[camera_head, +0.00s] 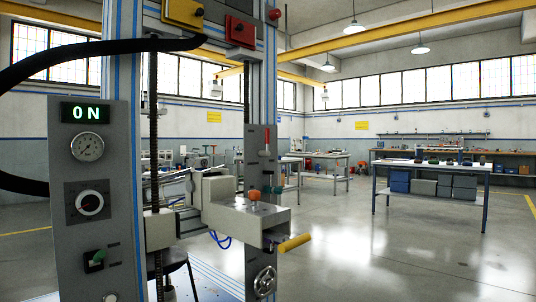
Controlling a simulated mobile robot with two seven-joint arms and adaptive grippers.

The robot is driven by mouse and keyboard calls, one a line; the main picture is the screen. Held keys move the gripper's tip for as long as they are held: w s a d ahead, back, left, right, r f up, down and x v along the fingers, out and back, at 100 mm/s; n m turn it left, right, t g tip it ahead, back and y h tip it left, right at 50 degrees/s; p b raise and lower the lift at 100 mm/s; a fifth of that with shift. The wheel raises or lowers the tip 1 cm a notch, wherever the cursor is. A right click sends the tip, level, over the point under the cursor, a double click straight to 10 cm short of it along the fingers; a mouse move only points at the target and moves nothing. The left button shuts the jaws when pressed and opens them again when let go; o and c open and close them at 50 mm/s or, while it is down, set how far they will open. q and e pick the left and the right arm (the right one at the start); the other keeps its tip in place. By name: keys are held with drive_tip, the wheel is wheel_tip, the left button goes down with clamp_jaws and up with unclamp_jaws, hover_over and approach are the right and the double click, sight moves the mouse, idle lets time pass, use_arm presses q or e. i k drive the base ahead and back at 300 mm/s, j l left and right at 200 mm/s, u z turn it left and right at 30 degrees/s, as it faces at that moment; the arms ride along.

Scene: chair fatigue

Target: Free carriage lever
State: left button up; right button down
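A test machine with a metal frame stands in front of me on the left. Its carriage (262,217) is a grey box that juts out between the posts. A yellow handle (294,243) sticks out from the carriage's lower right end, and an orange knob (254,195) stands on its top. A lever with a red end (265,140) sits upright on the grey plate of the right post. I cannot tell which of these is the carriage lever. Neither of my grippers shows in the head view.
A grey control panel (118,190) at the left has a lit "ON" display (85,113), a gauge, a dial and a green switch (97,258). A black hose (60,62) arches across the upper left. A handwheel (264,282) is below the carriage. Open floor (400,260) lies to the right.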

sight(267, 140)
drive_tip(key=i+l+u, duration=0.25)
drive_tip(key=l, duration=0.4)
drive_tip(key=i+l+u, duration=0.15)
drive_tip(key=i+l, duration=0.15)
drive_tip(key=i+l+u, duration=0.1)
drive_tip(key=l, duration=0.3)
drive_tip(key=i+l+u, duration=0.15)
drive_tip(key=l, duration=0.2)
drive_tip(key=i+l+u, duration=0.1)
drive_tip(key=l, duration=0.3)
drive_tip(key=i+l+u, duration=0.15)
drive_tip(key=l, duration=0.25)
